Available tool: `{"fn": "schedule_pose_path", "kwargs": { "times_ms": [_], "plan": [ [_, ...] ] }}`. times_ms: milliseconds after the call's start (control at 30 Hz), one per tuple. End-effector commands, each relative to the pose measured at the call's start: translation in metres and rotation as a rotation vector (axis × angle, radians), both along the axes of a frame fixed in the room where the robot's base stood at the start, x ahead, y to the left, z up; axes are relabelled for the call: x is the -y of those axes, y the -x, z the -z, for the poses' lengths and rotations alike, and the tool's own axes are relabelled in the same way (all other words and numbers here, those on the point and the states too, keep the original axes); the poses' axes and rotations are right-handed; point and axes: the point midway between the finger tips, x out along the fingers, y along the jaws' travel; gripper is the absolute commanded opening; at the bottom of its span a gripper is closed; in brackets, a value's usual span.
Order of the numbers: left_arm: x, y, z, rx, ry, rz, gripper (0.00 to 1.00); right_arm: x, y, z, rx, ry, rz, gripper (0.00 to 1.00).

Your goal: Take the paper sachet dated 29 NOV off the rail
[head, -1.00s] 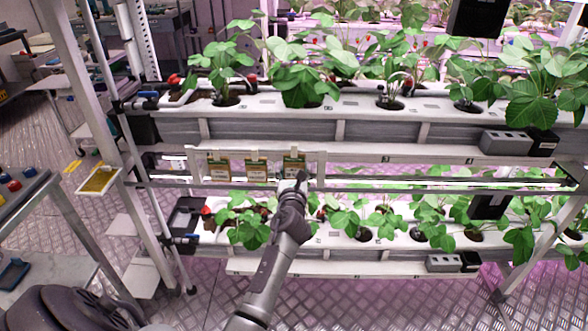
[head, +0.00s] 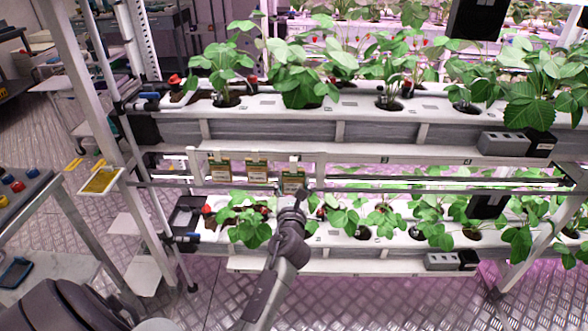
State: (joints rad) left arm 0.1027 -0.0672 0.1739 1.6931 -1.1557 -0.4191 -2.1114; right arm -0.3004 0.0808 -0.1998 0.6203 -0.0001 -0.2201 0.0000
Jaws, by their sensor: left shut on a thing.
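Three paper sachets show in the head view under the upper rack. The left sachet (head: 220,172) and the middle sachet (head: 257,172) hang side by side from the rail (head: 240,156). The right sachet (head: 292,182) sits lower than these two. My left gripper (head: 301,194) is shut on the right sachet at its lower right edge, partly covering it. The dates are too small to read, so I cannot tell which sachet says 29 NOV. My right gripper is out of view.
Strawberry plants (head: 302,85) fill the upper white trough (head: 350,107), and more plants (head: 245,222) grow in the lower one, close under my gripper. The floor in front is open.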

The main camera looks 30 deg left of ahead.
Motion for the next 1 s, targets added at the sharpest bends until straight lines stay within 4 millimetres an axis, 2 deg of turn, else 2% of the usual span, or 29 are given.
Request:
{"fn": "schedule_pose_path", "kwargs": {
  "times_ms": [500,1000],
  "plan": [
    [0.015,0.024,0.000,-0.001,0.001,0.000,0.41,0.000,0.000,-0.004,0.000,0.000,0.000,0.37],
    [0.015,0.025,0.000,0.000,0.001,0.000,0.41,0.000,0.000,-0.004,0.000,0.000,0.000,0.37]
  ]
}}
